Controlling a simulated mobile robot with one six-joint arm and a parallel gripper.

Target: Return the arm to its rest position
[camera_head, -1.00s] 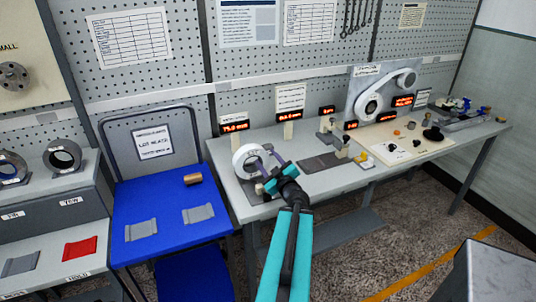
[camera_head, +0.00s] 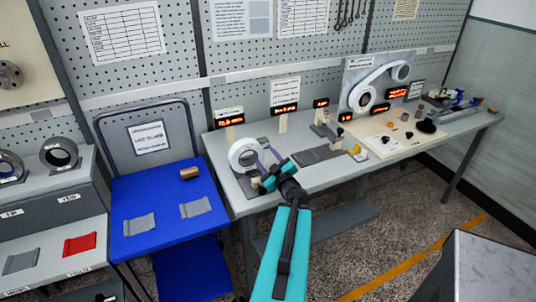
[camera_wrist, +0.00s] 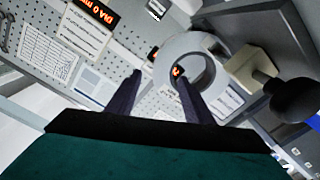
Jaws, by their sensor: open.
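My arm reaches over the left end of the long workbench (camera_head: 222,178) in the head view. My gripper (camera_head: 262,147) is open, its two dark fingers apart, close beside a white ring-shaped part (camera_head: 236,150) on a bench device. In the wrist view my gripper (camera_wrist: 159,78) shows nothing held between its fingers. The white ring (camera_wrist: 170,57) stands just beyond the right finger there, which overlaps its lower edge. I cannot tell whether they touch.
A blue chair (camera_head: 160,213) holds a brown cylinder (camera_head: 189,173) and grey pieces. A grey shelf unit (camera_head: 45,212) stands left. Displays and a belt-and-pulley panel (camera_head: 378,75) stand along the bench. A grey block (camera_head: 480,265) is at lower right, with open floor between.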

